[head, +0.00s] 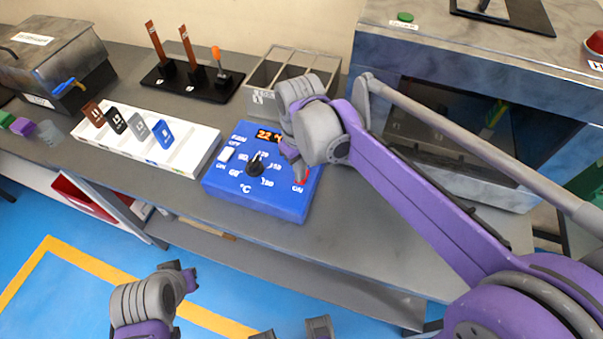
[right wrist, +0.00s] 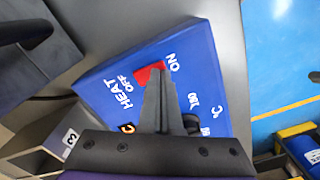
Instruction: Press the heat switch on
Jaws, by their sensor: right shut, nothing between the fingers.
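The blue control box (head: 222,180) lies on the grey bench, with a lit display (head: 268,135), a black knob (head: 256,166) and a white fan switch (head: 226,154). The red heat switch (head: 303,174) is at the box's right side, partly hidden by my right gripper (head: 294,160). In the right wrist view, the red switch (right wrist: 147,73) sits between the OFF and ON labels. My shut, empty right fingers (right wrist: 156,80) overlap it; whether they touch it I cannot tell. My left gripper (head: 188,277) is low, in front of the bench; its jaws are unclear.
A white rack (head: 185,161) with several upright labelled tiles stands left of the box. A grey divided bin (head: 262,103) and a black stand with posts (head: 192,88) are behind. A large grey machine (head: 450,65) with a dark window stands at the right.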

